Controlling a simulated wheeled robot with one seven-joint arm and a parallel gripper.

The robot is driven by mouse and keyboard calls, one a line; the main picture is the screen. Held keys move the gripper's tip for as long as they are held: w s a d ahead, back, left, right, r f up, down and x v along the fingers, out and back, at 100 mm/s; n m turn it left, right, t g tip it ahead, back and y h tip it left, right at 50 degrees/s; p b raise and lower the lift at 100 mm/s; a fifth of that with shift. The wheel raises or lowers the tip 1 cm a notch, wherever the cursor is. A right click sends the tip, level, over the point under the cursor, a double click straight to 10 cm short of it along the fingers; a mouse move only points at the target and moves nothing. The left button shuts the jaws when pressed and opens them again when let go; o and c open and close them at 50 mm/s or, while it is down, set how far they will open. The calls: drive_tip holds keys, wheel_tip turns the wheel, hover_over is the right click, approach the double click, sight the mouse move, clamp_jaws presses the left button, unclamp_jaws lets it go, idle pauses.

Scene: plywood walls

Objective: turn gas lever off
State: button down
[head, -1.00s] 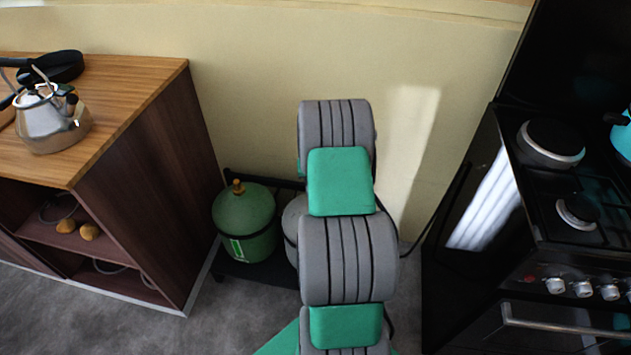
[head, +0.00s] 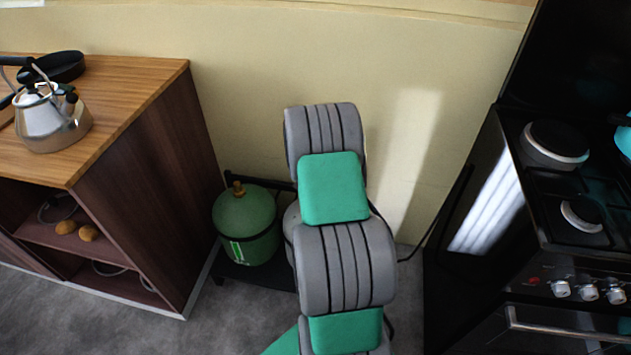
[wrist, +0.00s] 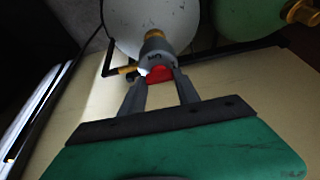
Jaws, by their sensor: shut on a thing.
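The red gas lever (wrist: 160,74) sits on the grey valve (wrist: 155,47) of a white gas cylinder (wrist: 165,15) in the wrist view. My gripper (wrist: 159,80) is at the valve with its two fingers on either side of the red lever, shut on it. In the head view my arm hides the gripper, the lever and most of the white cylinder. Lettering on the valve is too small to read surely.
A green cylinder (head: 247,225) stands left of my arm on a black rack (head: 262,276). A wooden cabinet (head: 150,185) with a kettle (head: 50,120) is at the left. A black stove (head: 560,225) is at the right.

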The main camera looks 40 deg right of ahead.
drive_tip(key=c, duration=0.9)
unclamp_jaws()
drive_tip(key=v, duration=0.7)
drive_tip(key=shift+a+r+p, duration=0.2)
drive_tip(key=shift+r+p, duration=0.15)
drive_tip(key=s+a+r+n+y+p, duration=0.2)
drive_tip(key=a+r+n+p, duration=0.3)
drive_tip(key=a+r, duration=1.1)
drive_tip(key=s+a+r+n+p, duration=0.2)
drive_tip(key=s+a+r, duration=0.1)
drive_tip(key=s+a, duration=0.1)
drive_tip(key=s+a+r+n+y+p, duration=0.1)
drive_tip(key=s+a+r+n+p, duration=0.1)
drive_tip(key=s+a+r, duration=0.2)
drive_tip(key=s+a+r+n+p, duration=0.1)
drive_tip(key=s+a+r+p, duration=0.1)
drive_tip(key=s+a, duration=0.3)
drive_tip(key=shift+s+a+r+n+y, duration=0.15)
drive_tip(key=shift+a+r, duration=0.1)
drive_tip(key=shift+a, duration=0.4)
drive_tip(key=shift+s+a+r+n+y, duration=0.1)
drive_tip(key=shift+a+r, duration=0.15)
drive_tip(key=shift+a, duration=0.4)
drive_tip(key=shift+s+a+r+n+y, duration=0.15)
drive_tip(key=shift+a+r, duration=0.1)
drive_tip(key=shift+a, duration=0.4)
